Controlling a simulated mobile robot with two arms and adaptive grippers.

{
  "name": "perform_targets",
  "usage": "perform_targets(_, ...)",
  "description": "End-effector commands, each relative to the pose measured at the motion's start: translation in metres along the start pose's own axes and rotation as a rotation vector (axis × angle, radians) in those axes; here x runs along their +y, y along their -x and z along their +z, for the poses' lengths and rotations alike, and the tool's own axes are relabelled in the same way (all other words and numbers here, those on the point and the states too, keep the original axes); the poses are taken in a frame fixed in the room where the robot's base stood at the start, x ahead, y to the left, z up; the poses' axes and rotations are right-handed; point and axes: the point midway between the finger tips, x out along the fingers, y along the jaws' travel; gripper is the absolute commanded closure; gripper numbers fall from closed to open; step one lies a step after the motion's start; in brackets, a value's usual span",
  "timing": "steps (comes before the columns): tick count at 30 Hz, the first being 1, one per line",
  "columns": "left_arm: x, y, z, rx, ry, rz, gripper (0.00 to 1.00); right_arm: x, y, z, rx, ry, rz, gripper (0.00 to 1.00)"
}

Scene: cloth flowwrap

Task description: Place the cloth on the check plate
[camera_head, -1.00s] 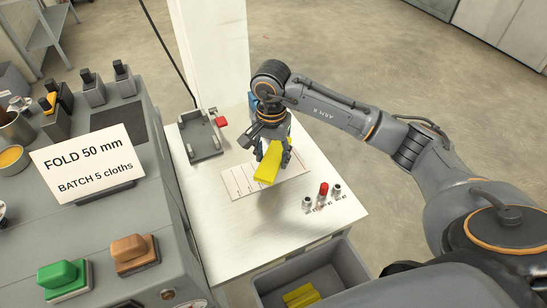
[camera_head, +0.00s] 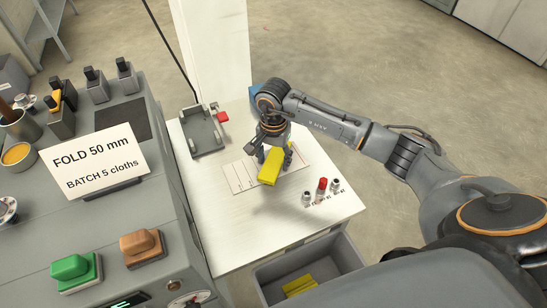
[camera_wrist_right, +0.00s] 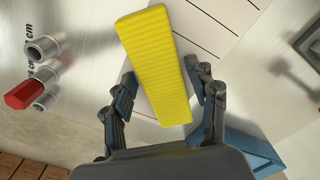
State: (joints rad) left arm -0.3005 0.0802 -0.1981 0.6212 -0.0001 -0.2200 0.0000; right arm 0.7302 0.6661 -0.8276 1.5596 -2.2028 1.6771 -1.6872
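The folded yellow cloth (camera_head: 270,167) is in my right gripper (camera_head: 275,152), above the check plate. In the right wrist view the cloth (camera_wrist_right: 155,60) lies between the two fingers of the right gripper (camera_wrist_right: 160,68), with the fingertips at its long edges. The check plate (camera_head: 240,177) is a flat white plate with thin dark lines on the table; it also shows behind the cloth in the right wrist view (camera_wrist_right: 215,28). The cloth and gripper hide part of it. A shadow lies below the cloth, which looks raised. My left gripper is not in view.
Small silver pieces and a red-capped one (camera_head: 321,184) stand to the plate's right. A grey fixture (camera_head: 203,135) is at the table's back left. A grey bin (camera_head: 330,262) with yellow cloth (camera_head: 300,285) is in front. A grey machine (camera_head: 170,220) with buttons is left.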

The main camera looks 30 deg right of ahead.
Motion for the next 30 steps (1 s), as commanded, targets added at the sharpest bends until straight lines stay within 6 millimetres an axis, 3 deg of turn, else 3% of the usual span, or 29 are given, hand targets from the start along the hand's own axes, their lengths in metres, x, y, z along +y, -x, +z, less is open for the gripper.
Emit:
perform_targets(14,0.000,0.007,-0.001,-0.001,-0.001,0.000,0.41,0.000,0.007,0.000,-0.001,-0.001,-0.001,0.26)
perform_targets(15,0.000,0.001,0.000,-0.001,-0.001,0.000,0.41,-0.001,0.009,-0.001,0.002,0.000,-0.004,0.26)
perform_targets(30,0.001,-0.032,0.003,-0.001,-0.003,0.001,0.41,-0.001,0.106,-0.001,0.003,0.000,-0.003,0.26)
